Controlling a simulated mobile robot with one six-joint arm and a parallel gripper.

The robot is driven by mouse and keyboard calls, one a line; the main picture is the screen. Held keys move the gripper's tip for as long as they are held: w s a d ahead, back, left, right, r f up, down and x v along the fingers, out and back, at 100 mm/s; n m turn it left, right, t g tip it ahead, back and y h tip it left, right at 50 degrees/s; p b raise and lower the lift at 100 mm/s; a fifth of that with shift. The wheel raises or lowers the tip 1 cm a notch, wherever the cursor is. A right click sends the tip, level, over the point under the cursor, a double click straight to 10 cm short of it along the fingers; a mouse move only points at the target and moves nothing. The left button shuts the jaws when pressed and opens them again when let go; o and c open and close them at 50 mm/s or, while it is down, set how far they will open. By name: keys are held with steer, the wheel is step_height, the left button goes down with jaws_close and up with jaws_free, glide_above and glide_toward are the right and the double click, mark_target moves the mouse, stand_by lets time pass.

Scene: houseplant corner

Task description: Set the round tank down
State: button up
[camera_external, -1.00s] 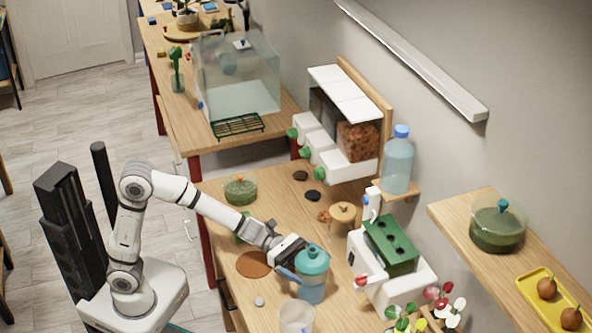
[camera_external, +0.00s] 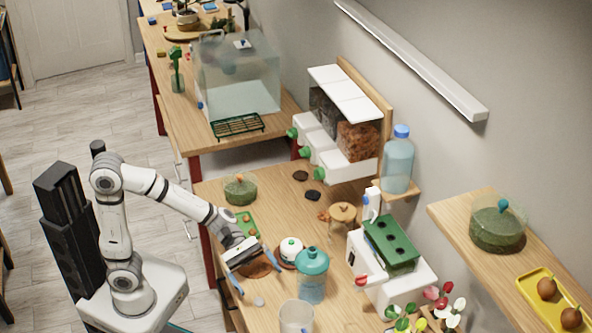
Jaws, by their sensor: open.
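A round, see-through bluish tank with a teal lid and knob (camera_external: 311,287) stands upright on the wooden worktop, near its middle. My gripper (camera_external: 255,277) is to the left of this tank, apart from it. The arm partly hides the mat. Two other round lidded vessels show: a small green one (camera_external: 240,191) at the worktop's back left and a larger one (camera_external: 498,228) on the right shelf. I cannot tell which vessel is the task's tank.
A small white lidded pot (camera_external: 291,247) stands close between my gripper and the teal-lidded tank. A clear cup (camera_external: 297,317) is in front. A white box with a green rack (camera_external: 391,245) is to the right. A glass tank (camera_external: 238,80) stands on the back table.

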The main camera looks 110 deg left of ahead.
steer(key=s+d+f+m+g+y, duration=0.1)
steer(key=s+d+f+m+g, duration=0.75)
steer(key=s+d+m, duration=0.4)
steer(key=s+a+f+m+g+y, duration=0.3)
steer(key=s+a+m+y, duration=0.3)
steer(key=s+m, duration=0.3)
steer(key=shift+f+m+y, duration=0.2)
steer(key=shift+m+y, duration=0.5)
steer(key=shift+m, duration=1.65)
steer(key=shift+s, duration=0.1)
